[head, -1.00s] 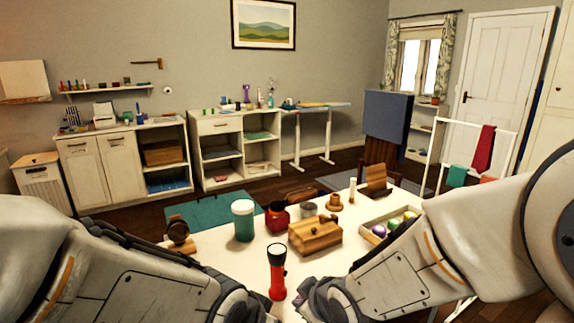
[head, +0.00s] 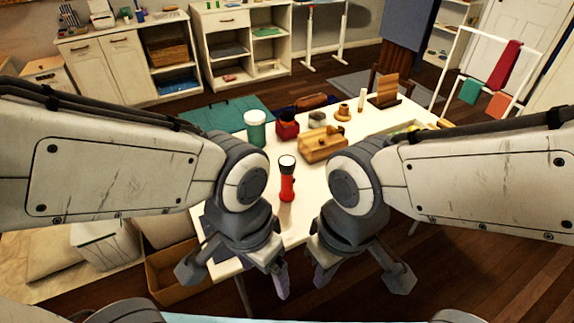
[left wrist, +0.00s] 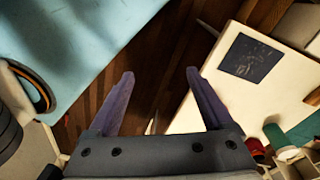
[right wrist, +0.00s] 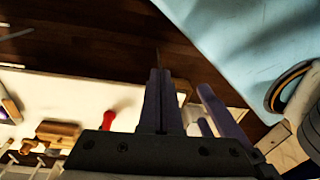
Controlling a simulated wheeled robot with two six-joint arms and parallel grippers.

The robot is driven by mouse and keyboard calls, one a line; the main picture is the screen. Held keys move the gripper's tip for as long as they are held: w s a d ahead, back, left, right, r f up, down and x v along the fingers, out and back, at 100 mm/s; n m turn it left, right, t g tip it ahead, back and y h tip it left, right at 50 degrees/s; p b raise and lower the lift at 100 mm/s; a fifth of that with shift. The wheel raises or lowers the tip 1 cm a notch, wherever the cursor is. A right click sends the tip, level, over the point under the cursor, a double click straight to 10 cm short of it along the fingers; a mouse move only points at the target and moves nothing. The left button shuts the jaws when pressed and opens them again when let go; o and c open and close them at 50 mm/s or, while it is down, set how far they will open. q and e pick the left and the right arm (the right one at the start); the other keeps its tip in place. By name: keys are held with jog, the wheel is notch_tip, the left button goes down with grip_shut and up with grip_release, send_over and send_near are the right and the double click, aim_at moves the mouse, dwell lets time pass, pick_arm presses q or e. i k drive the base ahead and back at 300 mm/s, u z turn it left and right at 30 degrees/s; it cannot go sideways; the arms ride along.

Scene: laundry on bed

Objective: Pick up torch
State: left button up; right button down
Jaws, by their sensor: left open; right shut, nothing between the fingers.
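The torch (head: 287,184) stands upright on the white table, with a red body, a dark neck and a pale lens on top. A red piece, likely the torch (right wrist: 108,121), shows in the right wrist view beside that gripper. My left gripper (head: 280,275) is open and empty at the table's near edge, on the near side of the torch. In the left wrist view its fingers (left wrist: 158,78) are apart with floor between them. My right gripper (head: 321,274) is shut and empty, just right of the left one. Its fingers (right wrist: 159,80) touch in the right wrist view.
Behind the torch on the table (head: 235,268) stand a green jar (head: 255,130), a red lantern (head: 287,128) and a wooden box (head: 322,146). A cardboard box (head: 165,275) stands on the floor to the left. A drying rack (head: 450,62) stands at the right.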

aim_at(286, 193)
jog(key=z, duration=1.9)
jog(key=k, duration=0.5)
jog(key=u, duration=2.25)
